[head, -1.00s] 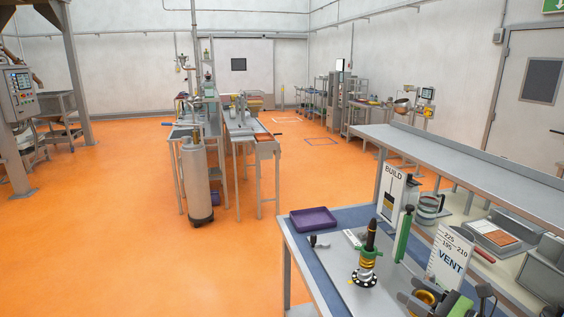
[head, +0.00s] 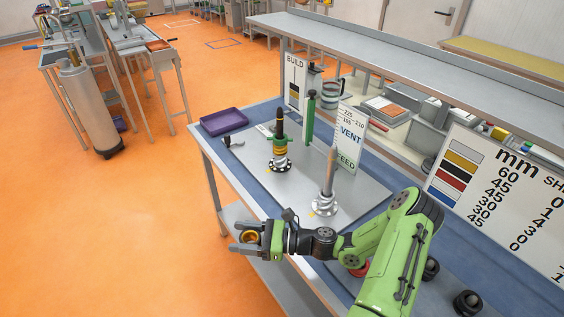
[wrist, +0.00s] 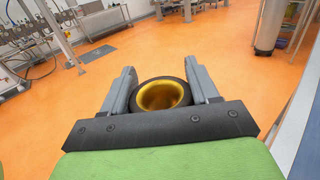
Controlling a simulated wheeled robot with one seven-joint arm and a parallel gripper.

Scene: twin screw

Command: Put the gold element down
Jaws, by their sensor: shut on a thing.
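My gripper (head: 250,237) is shut on the gold element (head: 249,237), a short ring with a dark rim and gold inside. It is held past the table's front left edge, over the floor. In the wrist view the gold element (wrist: 161,96) sits between the two grey fingers, its open bore facing the camera. On the metal plate (head: 345,185) stand two upright shafts. The dark shaft (head: 280,127) carries gold and green parts above a black and white flange. The bare steel shaft (head: 330,170) has a silver screw-like base.
A purple tray (head: 224,121) sits at the table's back left corner. BUILD (head: 294,83) and VENT/FEED (head: 349,136) signs and a green post (head: 310,118) stand behind the shafts. A large mm chart (head: 500,190) stands at right. Dark round parts (head: 467,303) lie at front right.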

